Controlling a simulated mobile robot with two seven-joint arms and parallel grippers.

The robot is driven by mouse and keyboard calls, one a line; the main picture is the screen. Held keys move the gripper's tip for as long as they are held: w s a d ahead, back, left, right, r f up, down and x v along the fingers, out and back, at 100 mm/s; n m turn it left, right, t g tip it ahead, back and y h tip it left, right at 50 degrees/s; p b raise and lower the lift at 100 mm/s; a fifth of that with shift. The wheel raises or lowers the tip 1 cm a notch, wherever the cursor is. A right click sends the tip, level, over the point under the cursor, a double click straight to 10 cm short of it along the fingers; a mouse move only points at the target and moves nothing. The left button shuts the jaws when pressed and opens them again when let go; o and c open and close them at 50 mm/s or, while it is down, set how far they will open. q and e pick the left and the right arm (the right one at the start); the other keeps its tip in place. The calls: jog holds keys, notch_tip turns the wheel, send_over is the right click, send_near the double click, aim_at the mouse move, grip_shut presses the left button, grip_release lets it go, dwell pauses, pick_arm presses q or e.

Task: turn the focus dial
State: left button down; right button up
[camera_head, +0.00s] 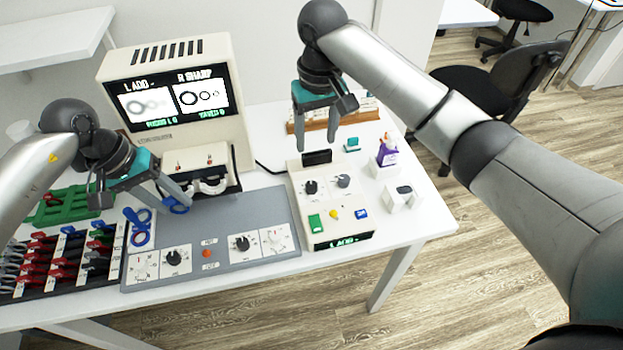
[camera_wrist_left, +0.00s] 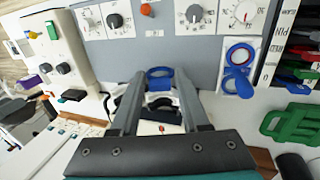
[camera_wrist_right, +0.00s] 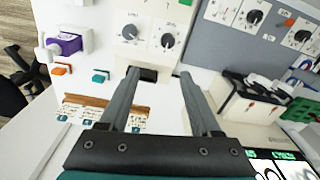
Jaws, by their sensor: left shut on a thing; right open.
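The grey panel (camera_head: 215,215) carries several dials: black knobs at left (camera_head: 174,257) and right (camera_head: 242,243), each beside a pale dial. The white console (camera_head: 330,215) has a black dial (camera_head: 311,187) and a grey dial (camera_head: 343,181). I cannot read which one is the focus dial. My left gripper (camera_head: 177,205) is shut on a blue-ringed lens (camera_wrist_left: 160,72), in front of the white trial frame (camera_head: 212,186), above the panel's back edge. My right gripper (camera_head: 315,145) is open and empty above the console's back, near a black block (camera_head: 317,157).
The screen unit (camera_head: 175,85) stands behind the panel, showing ring figures. A lens rack (camera_head: 60,265), another blue-ringed lens (camera_head: 138,238) and a green tray (camera_head: 72,204) are at left.

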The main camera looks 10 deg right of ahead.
aim_at(311, 185)
jog(key=shift+n+g, duration=0.3)
jog(key=f, duration=0.3)
jog(key=s+a+f, duration=0.1)
jog(key=f, duration=0.7)
jog(key=shift+s+a+f, duration=0.15)
jog(key=shift+s+f, duration=0.05)
jog(key=shift+s, duration=0.15)
grip_shut()
